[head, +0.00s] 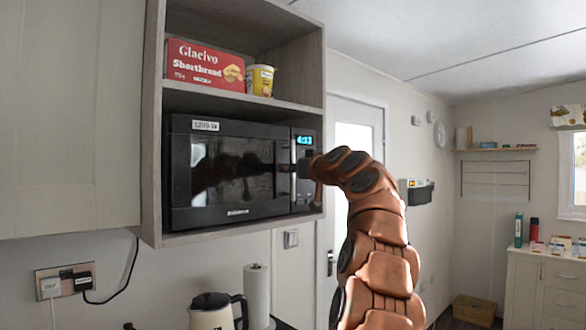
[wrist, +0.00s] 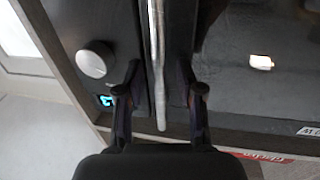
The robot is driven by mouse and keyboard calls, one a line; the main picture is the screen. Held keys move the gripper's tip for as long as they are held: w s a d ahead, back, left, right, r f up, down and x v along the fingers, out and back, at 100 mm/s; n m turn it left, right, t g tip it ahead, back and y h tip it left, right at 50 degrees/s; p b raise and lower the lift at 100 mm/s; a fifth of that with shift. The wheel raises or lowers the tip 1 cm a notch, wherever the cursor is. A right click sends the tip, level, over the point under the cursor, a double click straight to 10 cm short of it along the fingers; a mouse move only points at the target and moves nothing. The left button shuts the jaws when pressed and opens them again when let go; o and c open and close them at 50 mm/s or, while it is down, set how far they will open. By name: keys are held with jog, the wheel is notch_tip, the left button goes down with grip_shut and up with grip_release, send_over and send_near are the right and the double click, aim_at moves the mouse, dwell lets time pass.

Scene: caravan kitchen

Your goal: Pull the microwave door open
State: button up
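The black microwave (head: 235,205) sits in a wooden wall cabinet, with its door (head: 225,170) looking closed in the head view. My gripper (head: 297,166) is at the door's right edge, beside the lit display. The wrist view shows the microwave turned around, with the silver door handle (wrist: 157,60) running between the two fingers of my gripper (wrist: 160,91). The fingers are apart, one on each side of the handle, with a visible gap on both sides.
A red shortbread box (head: 205,66) and a yellow cup (head: 260,80) stand on the shelf above the microwave. A kettle (head: 212,312) and a paper roll (head: 256,295) stand below. The room to the right of the cabinet looks open.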

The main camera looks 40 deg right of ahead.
grip_shut()
dwell(0.6)
